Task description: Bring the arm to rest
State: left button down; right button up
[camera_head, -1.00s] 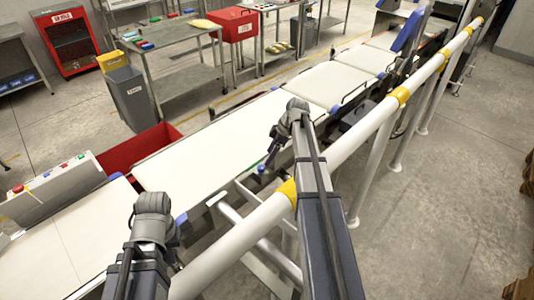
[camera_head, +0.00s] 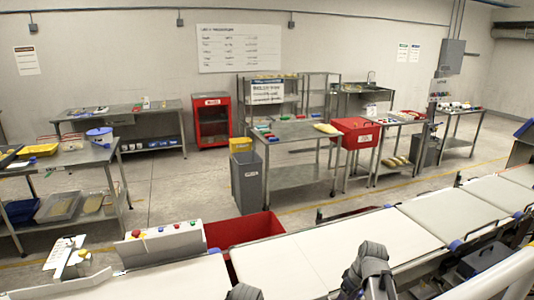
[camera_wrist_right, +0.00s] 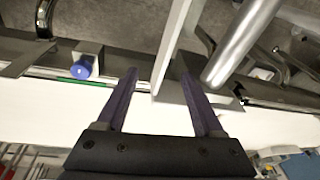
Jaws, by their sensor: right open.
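My right gripper (camera_wrist_right: 159,74) shows in the right wrist view with its two dark fingers spread apart and nothing between them. Its fingers are over the pale belt and its metal frame; the gap to them is hard to judge. In the head view only a dark joint of my right arm (camera_head: 370,268) shows at the bottom edge, in front of the white belt (camera_head: 300,252). A small piece of my left arm (camera_head: 244,292) shows at the bottom edge, left of it. The left gripper is out of view.
A pale guard rail (camera_head: 490,276) runs at the lower right. A blue knob (camera_wrist_right: 81,67) and a metal tube (camera_wrist_right: 240,45) lie close to the right gripper. A red bin (camera_head: 243,228) stands behind the belt. Beyond it are a grey bin (camera_head: 247,185) and open floor.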

jog(key=s+a+m, duration=0.2)
jog(key=s, duration=0.1)
jog(key=s+a+m+h, duration=0.1)
jog(key=s+a+m, duration=0.1)
jog(key=s+a, duration=0.1)
jog(key=s+a+m+h, duration=0.1)
jog(key=s+a, duration=0.2)
jog(key=s, duration=0.1)
jog(key=shift+s+a+f+m, duration=0.15)
jog(key=shift+s+f+m, duration=0.05)
jog(key=shift+m, duration=0.2)
jog(key=s+a+n+g+h, duration=0.1)
jog(key=s+a+n, duration=0.2)
jog(key=a, duration=0.7)
jog(key=shift+s+a+n, duration=0.2)
jog(key=shift+s+n, duration=0.2)
jog(key=shift+s, duration=0.6)
jog(key=shift+r, duration=0.15)
dwell(2.0)
